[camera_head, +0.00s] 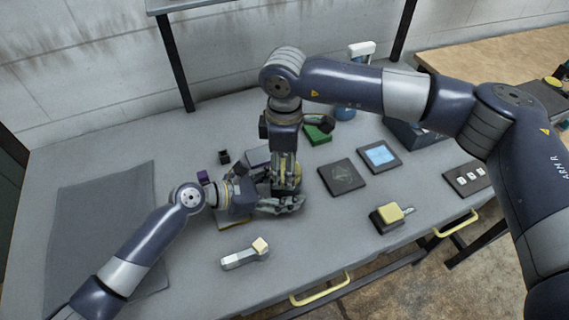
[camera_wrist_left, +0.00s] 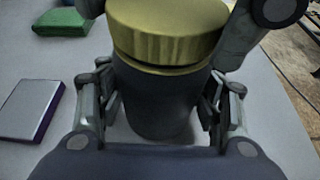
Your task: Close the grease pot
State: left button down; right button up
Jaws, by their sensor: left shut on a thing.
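The grease pot (camera_wrist_left: 155,102) is a dark, upright cylinder in the left wrist view. Its yellow ribbed lid (camera_wrist_left: 168,45) sits at its top, with a dark line and a thin yellowish band under the rim. My left gripper (camera_head: 280,205) is shut on the pot's body from the side, and its fingers show on both sides in the wrist view. My right gripper (camera_head: 287,180) points down over the pot. Its fingers flank the lid closely in the wrist view; whether they grip it I cannot tell. In the head view my grippers hide most of the pot.
A green block (camera_head: 318,134) and a blue cylinder with a white top (camera_head: 346,108) stand behind. Dark flat panels (camera_head: 341,176) lie to the right, near a yellow-topped block (camera_head: 388,214). A white-and-yellow piece (camera_head: 245,254) lies in front. A grey mat (camera_head: 100,235) covers the left.

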jog(key=o, duration=0.7)
jog(key=shift+c, duration=0.2)
jog(key=shift+r, duration=0.15)
jog(key=shift+r, duration=2.1)
jog(key=shift+c, duration=0.4)
